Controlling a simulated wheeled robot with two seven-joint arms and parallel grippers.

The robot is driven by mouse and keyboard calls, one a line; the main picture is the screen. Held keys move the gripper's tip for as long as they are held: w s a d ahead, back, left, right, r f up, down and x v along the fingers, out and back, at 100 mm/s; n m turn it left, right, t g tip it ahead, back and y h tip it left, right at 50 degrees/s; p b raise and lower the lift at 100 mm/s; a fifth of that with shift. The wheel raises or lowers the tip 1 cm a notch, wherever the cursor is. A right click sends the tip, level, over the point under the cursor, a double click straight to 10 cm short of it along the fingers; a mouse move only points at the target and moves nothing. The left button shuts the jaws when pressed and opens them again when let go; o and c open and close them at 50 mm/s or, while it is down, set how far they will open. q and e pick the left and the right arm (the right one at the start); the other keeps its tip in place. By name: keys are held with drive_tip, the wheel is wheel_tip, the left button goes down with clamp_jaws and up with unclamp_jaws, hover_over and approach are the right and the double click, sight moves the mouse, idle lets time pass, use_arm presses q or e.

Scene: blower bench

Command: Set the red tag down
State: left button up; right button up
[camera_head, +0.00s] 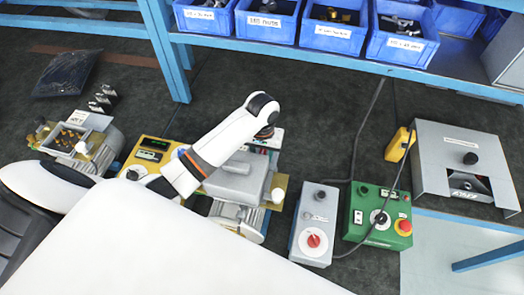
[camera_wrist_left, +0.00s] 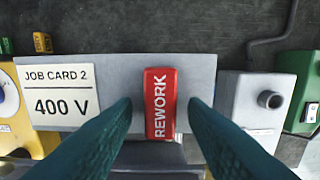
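The red tag (camera_wrist_left: 160,103), lettered REWORK, shows in the left wrist view against a grey plate (camera_wrist_left: 198,72). It lies between the two teal fingers of my left gripper (camera_wrist_left: 160,108), with a visible gap on each side. The left gripper is open. I cannot tell how far the fingertips are above the plate. A white card (camera_wrist_left: 57,92) reading JOB CARD 2, 400 V is on the plate, left of the tag. In the head view my left wrist covers the tag and fingers. My right gripper is in neither view.
A grey box with a red knob (camera_head: 313,241) and a green control box (camera_head: 378,216) stand right of the motor (camera_head: 237,181). A yellow meter (camera_head: 150,152) is to the left. Blue bins (camera_head: 265,28) line the shelf behind.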

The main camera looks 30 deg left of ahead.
use_arm(q)
drive_tip(key=shift+r, duration=0.1)
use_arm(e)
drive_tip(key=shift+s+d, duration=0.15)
use_arm(q)
drive_tip(key=shift+r, duration=0.3)
wheel_tip(320, 180, up, 5)
drive_tip(key=shift+f+b, duration=0.2)
drive_tip(key=shift+b, duration=0.65)
wheel_tip(320, 180, up, 7)
drive_tip(key=p, duration=0.1)
drive_tip(key=shift+p, duration=0.35)
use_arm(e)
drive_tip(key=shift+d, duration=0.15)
